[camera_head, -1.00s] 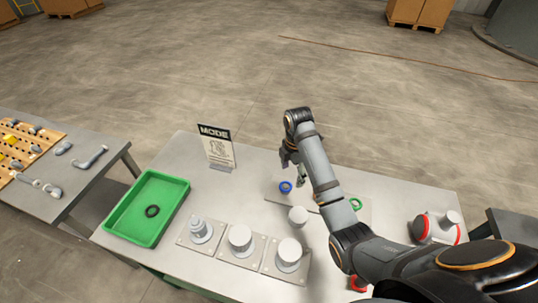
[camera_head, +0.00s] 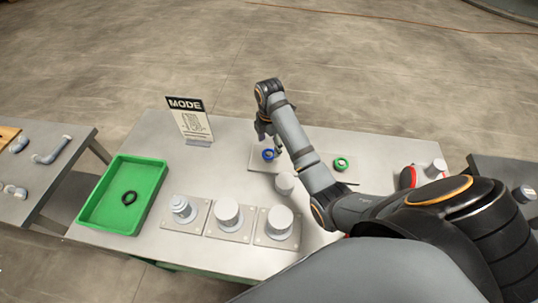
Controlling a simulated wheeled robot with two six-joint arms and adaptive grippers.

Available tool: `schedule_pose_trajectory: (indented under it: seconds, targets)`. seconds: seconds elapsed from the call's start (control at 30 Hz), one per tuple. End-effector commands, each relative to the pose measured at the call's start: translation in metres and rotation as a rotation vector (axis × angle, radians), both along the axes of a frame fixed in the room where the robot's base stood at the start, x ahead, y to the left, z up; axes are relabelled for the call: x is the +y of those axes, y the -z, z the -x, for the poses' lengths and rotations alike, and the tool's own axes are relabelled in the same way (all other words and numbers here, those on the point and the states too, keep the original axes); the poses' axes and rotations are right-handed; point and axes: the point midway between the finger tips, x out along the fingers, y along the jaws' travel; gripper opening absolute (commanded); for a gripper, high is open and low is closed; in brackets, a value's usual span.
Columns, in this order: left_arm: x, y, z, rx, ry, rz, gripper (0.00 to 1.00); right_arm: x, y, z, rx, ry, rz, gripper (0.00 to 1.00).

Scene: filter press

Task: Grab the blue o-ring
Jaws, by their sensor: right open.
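The blue o-ring (camera_head: 268,155) lies on a flat plate (camera_head: 258,165) on the grey table. My right gripper (camera_head: 269,143) is open and points down just above and beside the blue o-ring. Whether its fingers touch or surround the ring is too small to tell. My left gripper is out of view.
A green ring (camera_head: 341,164) lies to the right, past my right arm. Mounted cylinders (camera_head: 227,213) stand front left. A green tray (camera_head: 98,205) holds a black ring (camera_head: 129,198). A MODE sign (camera_head: 190,120) stands behind.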

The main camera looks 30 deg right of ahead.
Motion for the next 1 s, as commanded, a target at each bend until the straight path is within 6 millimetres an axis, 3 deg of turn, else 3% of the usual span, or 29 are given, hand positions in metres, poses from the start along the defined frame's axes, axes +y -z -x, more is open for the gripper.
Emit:
schedule_pose_trajectory:
  seconds: [0.07,0.2,0.3,0.47,0.73,1.0]
  targets:
    - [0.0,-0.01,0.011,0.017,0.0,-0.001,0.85,0.002,0.01,0.001,0.005,0.0,-0.001,0.73]
    - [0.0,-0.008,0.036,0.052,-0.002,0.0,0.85,0.001,0.029,0.0,0.002,0.001,0.0,0.73]
    - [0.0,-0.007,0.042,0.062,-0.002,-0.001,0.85,0.001,0.033,0.0,0.001,0.0,0.001,0.73]
    - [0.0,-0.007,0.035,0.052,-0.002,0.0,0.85,0.001,0.033,0.0,0.0,0.0,0.001,0.71]
    - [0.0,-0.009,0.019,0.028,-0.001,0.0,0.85,0.001,0.033,0.0,0.0,0.0,0.001,0.34]
    - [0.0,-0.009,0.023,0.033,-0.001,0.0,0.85,0.001,0.033,0.0,0.0,0.0,0.001,0.34]
